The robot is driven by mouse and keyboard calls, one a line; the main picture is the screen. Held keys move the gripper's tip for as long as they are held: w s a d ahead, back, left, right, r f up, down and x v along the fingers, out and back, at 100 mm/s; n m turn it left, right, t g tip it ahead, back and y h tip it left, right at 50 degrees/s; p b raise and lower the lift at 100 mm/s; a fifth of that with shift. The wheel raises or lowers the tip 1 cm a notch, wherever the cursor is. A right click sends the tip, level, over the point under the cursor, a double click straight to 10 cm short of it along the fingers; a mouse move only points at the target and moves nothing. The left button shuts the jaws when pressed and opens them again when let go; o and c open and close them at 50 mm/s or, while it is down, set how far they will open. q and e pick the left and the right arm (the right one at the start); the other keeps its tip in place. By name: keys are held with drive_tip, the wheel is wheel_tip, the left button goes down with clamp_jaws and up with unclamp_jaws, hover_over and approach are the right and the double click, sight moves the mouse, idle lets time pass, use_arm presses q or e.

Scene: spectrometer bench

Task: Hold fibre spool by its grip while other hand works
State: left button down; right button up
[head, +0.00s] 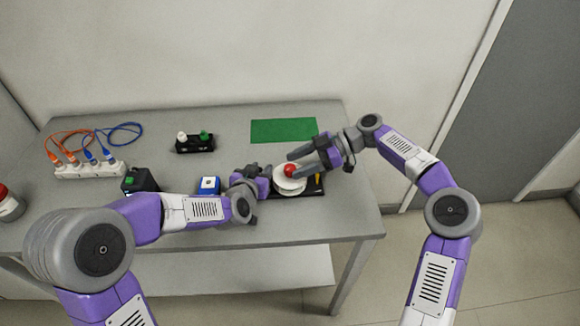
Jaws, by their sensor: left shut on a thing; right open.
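The fibre spool (288,186) looks like a white disc with a red knob (290,170) on top. It sits on a dark base (314,187) near the table's front right. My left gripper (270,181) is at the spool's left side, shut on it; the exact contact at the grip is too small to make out. My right gripper (296,163) is open over the spool, coming from the upper right, with its fingers beside the red knob. I cannot tell whether they touch it. The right fingers hide part of the disc.
A green mat (283,130) lies at the back right. A black block with white and green knobs (194,143) stands mid-table. A blue and white box (208,185), a black box with a green top (138,180) and a white strip with orange and blue cables (90,170) are left.

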drive_tip(key=shift+x, duration=1.45)
drive_tip(key=shift+c, duration=0.3)
drive_tip(key=c, duration=0.9)
drive_tip(key=shift+d+m+t, duration=0.1)
drive_tip(key=shift+m+t, duration=0.7)
drive_tip(key=shift+t, duration=0.1)
drive_tip(key=o, duration=1)
drive_tip(key=shift+c, duration=0.2)
